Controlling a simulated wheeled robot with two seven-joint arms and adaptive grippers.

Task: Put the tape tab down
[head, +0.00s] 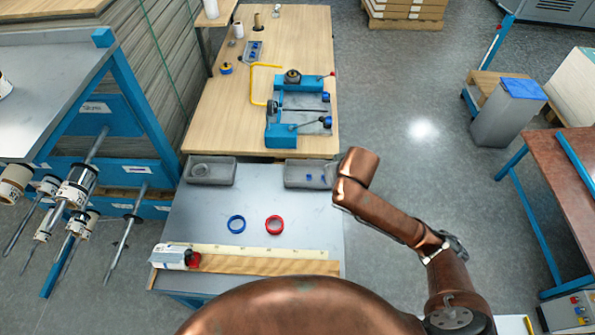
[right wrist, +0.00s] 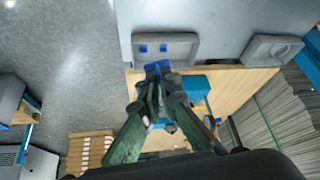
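In the right wrist view my right gripper (right wrist: 156,82) is shut on a small blue tape tab (right wrist: 157,67), which shows at its fingertips. It is at the edge of a grey tray (right wrist: 178,37); I cannot tell how high above it. Two more blue tabs (right wrist: 142,48) lie apart inside that tray. In the head view the grey tray (head: 292,181) sits at the far right corner of the grey table, with small blue tabs (head: 309,177) in it. My right arm hides the right gripper there. My left gripper is not in view.
Another grey tray (head: 222,172) stands at the table's far left corner. A blue ring (head: 237,217) and a red ring (head: 282,225) lie mid-table. A ruler strip (head: 270,250) runs along the near side. A wooden bench (head: 222,115) with a blue fixture (head: 281,135) stands beyond.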

